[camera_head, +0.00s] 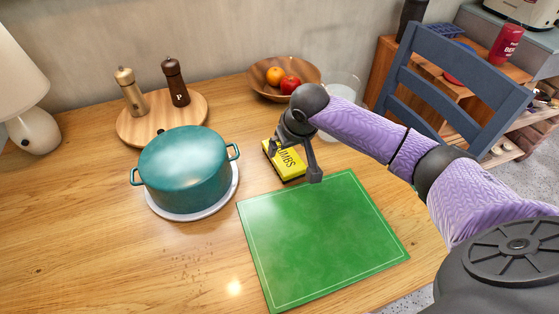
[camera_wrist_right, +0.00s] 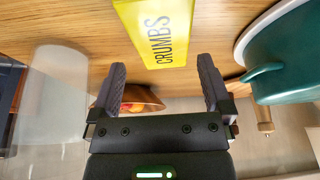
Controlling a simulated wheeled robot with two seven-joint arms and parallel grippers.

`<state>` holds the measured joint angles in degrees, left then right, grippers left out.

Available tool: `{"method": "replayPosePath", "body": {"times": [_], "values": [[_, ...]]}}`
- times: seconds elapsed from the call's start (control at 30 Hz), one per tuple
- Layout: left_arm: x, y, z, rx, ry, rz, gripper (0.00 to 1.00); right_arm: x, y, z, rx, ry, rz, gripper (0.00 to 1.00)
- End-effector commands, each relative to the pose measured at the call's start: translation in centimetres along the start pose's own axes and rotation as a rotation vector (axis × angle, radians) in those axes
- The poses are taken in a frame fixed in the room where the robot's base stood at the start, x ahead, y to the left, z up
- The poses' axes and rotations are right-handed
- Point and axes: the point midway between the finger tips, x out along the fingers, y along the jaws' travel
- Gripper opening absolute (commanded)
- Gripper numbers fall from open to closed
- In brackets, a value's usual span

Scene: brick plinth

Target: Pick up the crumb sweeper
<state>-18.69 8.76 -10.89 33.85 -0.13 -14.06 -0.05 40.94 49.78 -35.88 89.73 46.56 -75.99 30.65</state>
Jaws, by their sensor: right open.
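The crumb sweeper (camera_head: 284,162) is a yellow block with a dark base, marked "CRUMBS". It lies on the wooden table between the teal pot and the green mat, partly hidden by my right gripper (camera_head: 296,163) in the head view. In the right wrist view, the crumb sweeper (camera_wrist_right: 158,32) shows at the top, beyond the fingertips. My right gripper (camera_wrist_right: 161,75) is open, its two fingers spread with nothing between them. It hangs over the crumb sweeper in the head view; contact cannot be made out. My left gripper is not in view.
A teal pot (camera_head: 186,165) on a white trivet stands left of the sweeper. A green mat (camera_head: 322,238) lies in front. Behind are a fruit bowl (camera_head: 258,83), a clear glass (camera_head: 342,88) and a round board (camera_head: 135,128) with two mills.

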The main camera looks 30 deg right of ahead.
Motion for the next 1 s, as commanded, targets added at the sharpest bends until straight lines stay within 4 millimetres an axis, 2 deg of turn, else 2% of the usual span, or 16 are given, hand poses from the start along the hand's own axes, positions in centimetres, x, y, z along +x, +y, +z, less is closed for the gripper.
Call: {"method": "replayPosePath", "body": {"times": [0.1, 0.23, 0.3, 0.53, 0.9, 1.0], "values": [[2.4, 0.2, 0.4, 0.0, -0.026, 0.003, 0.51, 3.0, -0.1, 0.3, -0.001, -0.002, 0.0, 1.0], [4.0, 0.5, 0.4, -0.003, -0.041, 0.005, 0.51, 5.3, -0.2, 0.2, 0.0, -0.002, 0.0, 1.0], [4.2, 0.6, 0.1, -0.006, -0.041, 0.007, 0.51, 5.7, -0.2, 0.1, -0.001, -0.001, 0.0, 1.0], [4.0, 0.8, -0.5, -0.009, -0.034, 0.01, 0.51, 5.4, -0.2, -0.1, -0.002, 0.002, 0.0, 0.98], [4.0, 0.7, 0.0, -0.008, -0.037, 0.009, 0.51, 5.4, -0.2, -0.1, -0.001, 0.002, 0.0, 0.21], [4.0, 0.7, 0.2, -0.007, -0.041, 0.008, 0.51, 5.4, -0.2, -0.1, -0.001, 0.003, 0.0, 0.21]]}}
